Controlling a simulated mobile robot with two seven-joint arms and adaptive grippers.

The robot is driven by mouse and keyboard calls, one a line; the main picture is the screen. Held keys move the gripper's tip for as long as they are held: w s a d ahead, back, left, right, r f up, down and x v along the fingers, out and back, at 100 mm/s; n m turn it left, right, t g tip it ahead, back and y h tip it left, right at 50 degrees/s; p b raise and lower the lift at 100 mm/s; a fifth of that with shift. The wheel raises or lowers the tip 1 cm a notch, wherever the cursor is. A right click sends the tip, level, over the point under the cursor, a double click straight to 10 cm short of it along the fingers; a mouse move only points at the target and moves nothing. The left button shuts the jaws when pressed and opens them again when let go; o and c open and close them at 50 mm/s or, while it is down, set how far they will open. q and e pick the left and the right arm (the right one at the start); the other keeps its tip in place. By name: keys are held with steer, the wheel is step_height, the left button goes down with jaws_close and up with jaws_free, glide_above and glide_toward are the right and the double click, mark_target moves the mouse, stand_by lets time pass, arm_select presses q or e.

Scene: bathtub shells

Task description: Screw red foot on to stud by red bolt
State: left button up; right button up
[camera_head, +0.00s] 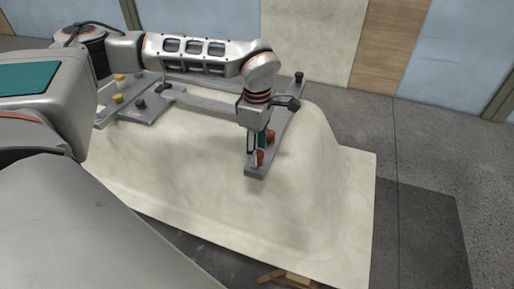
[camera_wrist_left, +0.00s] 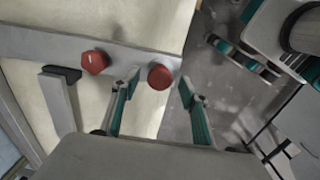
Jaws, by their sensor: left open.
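A red round foot (camera_wrist_left: 160,76) is at the end of a grey metal bar in the left wrist view. A red six-sided bolt (camera_wrist_left: 95,62) is beside it, farther along the bar. My left gripper (camera_wrist_left: 159,88) is open, with one fingertip on each side of the foot in that view; contact cannot be told. In the head view the left gripper (camera_head: 257,150) points down at the bar's near end, beside the red foot (camera_head: 260,158), with the red bolt (camera_head: 270,135) just behind. The stud is not visible. My right gripper cannot be made out.
The bar (camera_head: 285,125) lies over a cream bathtub shell (camera_head: 200,175) and has a black knob (camera_head: 299,77) at its far end. A bracket with yellow knobs (camera_head: 118,98) is at the left. Wood pieces (camera_head: 290,278) lie by the near edge. Floor on the right is clear.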

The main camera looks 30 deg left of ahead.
arm_select(q)
steer(key=c, duration=1.1)
